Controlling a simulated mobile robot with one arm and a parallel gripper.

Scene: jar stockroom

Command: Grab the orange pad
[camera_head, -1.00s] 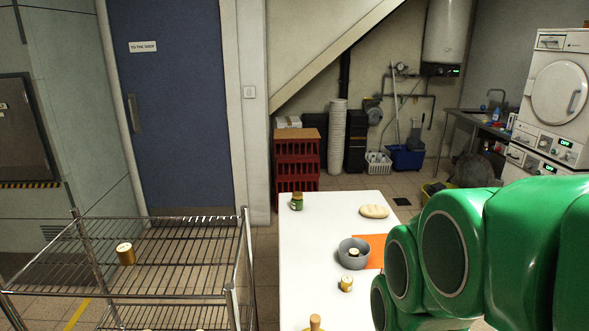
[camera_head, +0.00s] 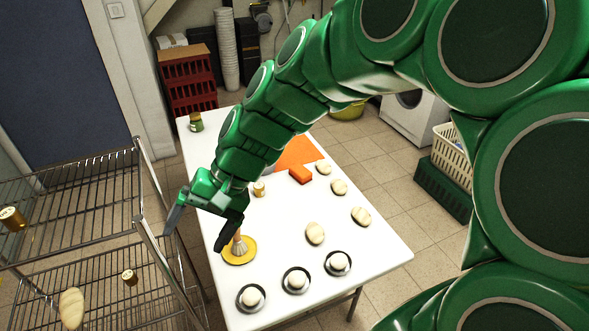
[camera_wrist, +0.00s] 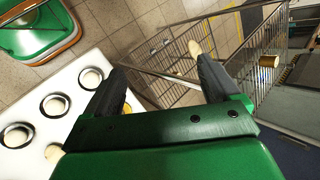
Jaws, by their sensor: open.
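A small thick orange pad (camera_head: 300,174) lies on the white table (camera_head: 375,255), by the near edge of a flat orange sheet (camera_head: 298,152) that my arm partly covers. My gripper (camera_head: 197,232) is open and empty, its fingers apart, over the gap between the table's left edge and the wire rack. It is well to the left of and nearer than the pad. In the wrist view the fingers of my gripper (camera_wrist: 160,72) point towards the rack and floor, and the pad is not in that view.
A brush with a wooden handle stands on a yellow dish (camera_head: 240,252) close to my gripper. Several pale rolls and dark-rimmed dishes with white balls (camera_head: 296,281) lie on the table. The wire rack (camera_head: 75,175) holds jars and a loaf. A green-lidded jar (camera_head: 196,122) stands at the far left.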

